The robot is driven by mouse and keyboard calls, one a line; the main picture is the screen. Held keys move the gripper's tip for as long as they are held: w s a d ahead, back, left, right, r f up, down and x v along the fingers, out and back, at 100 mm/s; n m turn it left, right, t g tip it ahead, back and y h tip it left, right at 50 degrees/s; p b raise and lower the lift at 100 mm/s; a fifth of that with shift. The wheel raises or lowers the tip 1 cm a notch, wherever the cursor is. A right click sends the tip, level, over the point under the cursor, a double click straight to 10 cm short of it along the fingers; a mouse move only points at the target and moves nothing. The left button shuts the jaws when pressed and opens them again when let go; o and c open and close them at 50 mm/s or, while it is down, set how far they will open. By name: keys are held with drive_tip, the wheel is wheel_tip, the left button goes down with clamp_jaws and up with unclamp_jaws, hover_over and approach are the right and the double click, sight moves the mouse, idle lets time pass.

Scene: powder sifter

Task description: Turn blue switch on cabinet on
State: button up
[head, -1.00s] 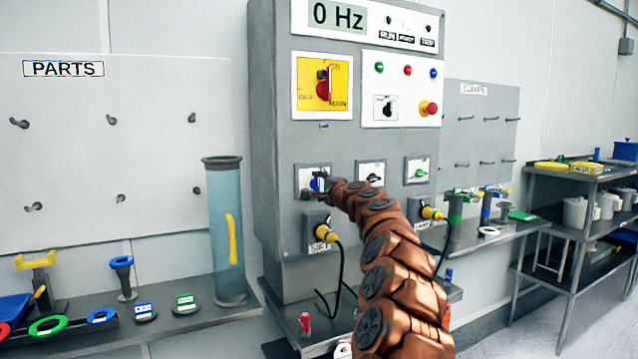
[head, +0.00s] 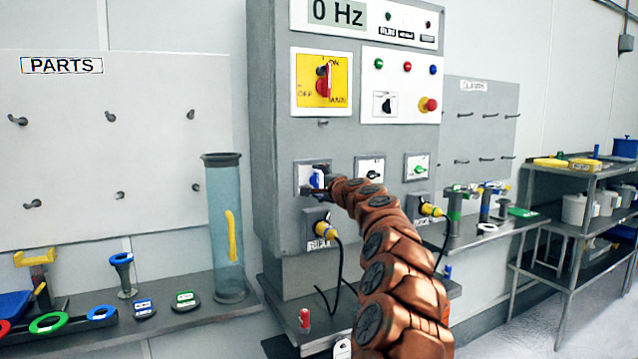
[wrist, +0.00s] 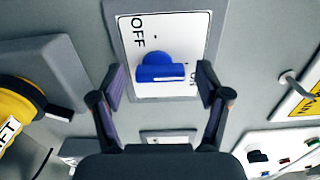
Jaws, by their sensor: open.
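The blue switch (wrist: 162,70) sits on a white plate (wrist: 190,28) on the grey cabinet (head: 275,120). In the wrist view its bar lies across the picture, with "OFF" printed at upper left and a partly hidden label at right. In the head view the blue switch (head: 317,180) shows at the left end of the lower row of switches. My gripper (wrist: 160,86) is open, with one finger on each side of the switch. A small space shows between each finger and the bar. In the head view my gripper (head: 323,183) is at the switch, partly hidden by my arm.
A yellow plug (head: 322,228) with a black cable is just below the switch. Black and green switches (head: 417,170) are to the right. A red knob on a yellow plate (head: 322,82) is above. A clear blue tube (head: 225,225) stands left of the cabinet.

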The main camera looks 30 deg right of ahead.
drive_tip(key=shift+s+r, duration=0.1)
drive_tip(key=shift+s, duration=0.3)
drive_tip(key=shift+s+a, duration=0.1)
drive_tip(key=shift+s, duration=0.4)
drive_tip(key=s, duration=1)
drive_tip(key=shift+a, duration=0.4)
